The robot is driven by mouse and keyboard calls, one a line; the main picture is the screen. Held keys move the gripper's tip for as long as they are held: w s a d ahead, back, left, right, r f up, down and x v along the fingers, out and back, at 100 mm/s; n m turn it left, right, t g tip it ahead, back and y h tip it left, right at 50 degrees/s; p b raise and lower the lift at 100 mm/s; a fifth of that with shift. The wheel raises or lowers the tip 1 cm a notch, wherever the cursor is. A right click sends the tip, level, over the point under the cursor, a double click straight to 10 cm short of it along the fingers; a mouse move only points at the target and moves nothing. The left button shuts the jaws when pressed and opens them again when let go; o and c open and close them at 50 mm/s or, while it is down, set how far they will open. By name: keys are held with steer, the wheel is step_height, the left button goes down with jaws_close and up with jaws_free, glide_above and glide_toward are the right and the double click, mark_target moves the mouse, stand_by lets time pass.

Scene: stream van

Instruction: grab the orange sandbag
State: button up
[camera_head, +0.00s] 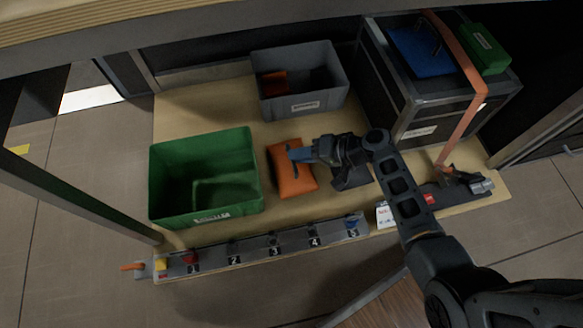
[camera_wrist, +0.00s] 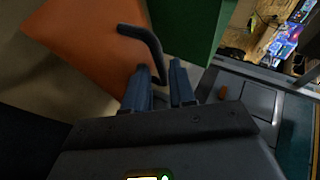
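The orange sandbag (camera_head: 297,181) lies on the wooden surface, between the green crate and my arm. In the wrist view, the sandbag (camera_wrist: 78,45) fills the upper left, with its dark bent handle (camera_wrist: 150,42) standing out toward my fingers. My gripper (camera_head: 299,155) is over the sandbag's upper part in the head view. Its two blue-grey fingers (camera_wrist: 161,88) are apart by a narrow gap, and the handle's near end appears in line with that gap. I cannot tell whether the fingers touch the handle.
A green crate (camera_head: 156,185) stands left of the sandbag. A grey bin (camera_head: 304,104) with something orange inside is behind it. A black case (camera_head: 435,118) with an orange strap stands right. A numbered strip (camera_head: 255,250) runs along the front edge.

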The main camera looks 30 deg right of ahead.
steer(key=shift+x, duration=0.8)
jaws_close()
stand_by(0.7)
